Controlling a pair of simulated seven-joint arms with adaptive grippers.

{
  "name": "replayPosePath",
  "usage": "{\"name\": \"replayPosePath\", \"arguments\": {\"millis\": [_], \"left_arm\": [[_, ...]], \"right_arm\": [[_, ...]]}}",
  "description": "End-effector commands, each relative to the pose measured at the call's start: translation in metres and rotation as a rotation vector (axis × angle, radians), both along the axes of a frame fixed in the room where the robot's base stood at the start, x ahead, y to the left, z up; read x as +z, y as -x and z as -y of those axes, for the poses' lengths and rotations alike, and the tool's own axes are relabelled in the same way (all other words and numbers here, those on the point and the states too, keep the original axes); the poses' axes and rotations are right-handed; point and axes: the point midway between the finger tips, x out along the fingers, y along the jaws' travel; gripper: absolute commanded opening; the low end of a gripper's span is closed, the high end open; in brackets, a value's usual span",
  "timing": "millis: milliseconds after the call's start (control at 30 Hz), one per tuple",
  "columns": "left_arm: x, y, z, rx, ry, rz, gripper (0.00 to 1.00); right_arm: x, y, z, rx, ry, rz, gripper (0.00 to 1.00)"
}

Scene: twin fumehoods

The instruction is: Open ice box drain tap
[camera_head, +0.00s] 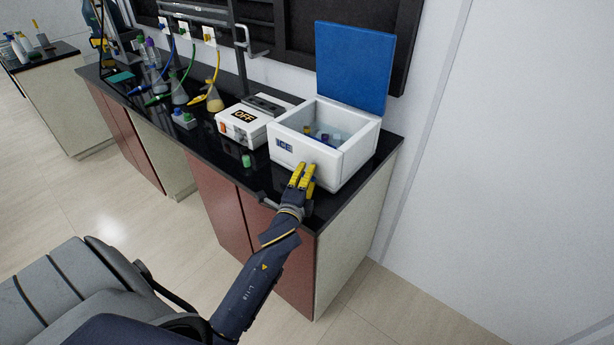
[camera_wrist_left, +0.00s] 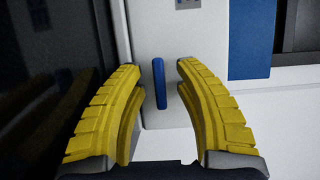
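The white ice box (camera_head: 321,165) stands at the right end of the black counter, its blue lid (camera_head: 352,65) raised. My left gripper (camera_head: 305,173) is at the lower front wall of the box, below and right of the ICE label (camera_head: 284,144). In the left wrist view, the drain tap's blue handle (camera_wrist_left: 159,83) is a narrow bar on the white wall. The open yellow fingers (camera_wrist_left: 161,85) are on either side of it, with gaps visible on both sides. In the head view the tap is hidden by the gripper. My right gripper is not in view.
A white device marked OFF (camera_head: 243,123) stands left of the box, and a small green-capped item (camera_head: 246,160) lies near the counter's front edge. Flasks with hoses (camera_head: 214,98) stand farther left. Containers sit inside the box. The floor in front is clear.

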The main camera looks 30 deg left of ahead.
Motion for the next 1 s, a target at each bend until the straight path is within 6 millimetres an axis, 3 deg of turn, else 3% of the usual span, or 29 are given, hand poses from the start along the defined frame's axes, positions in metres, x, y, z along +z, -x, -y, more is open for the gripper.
{"name": "replayPosePath", "arguments": {"millis": [33, 300, 733, 1000], "left_arm": [[0.0000, 0.0000, -0.0001, 0.000, 0.000, 0.000, 0.32], [0.0001, 0.0001, 0.0000, 0.000, 0.000, 0.000, 0.01], [0.0004, 0.0001, -0.0001, 0.001, 0.027, -0.003, 0.00], [0.0015, -0.0002, -0.0001, 0.000, 0.185, -0.018, 0.00]], "right_arm": [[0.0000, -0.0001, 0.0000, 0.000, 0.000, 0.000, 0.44], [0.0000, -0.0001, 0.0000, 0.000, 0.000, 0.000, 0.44], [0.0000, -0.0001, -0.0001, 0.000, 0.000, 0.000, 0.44], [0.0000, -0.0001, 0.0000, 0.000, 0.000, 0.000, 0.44]]}}
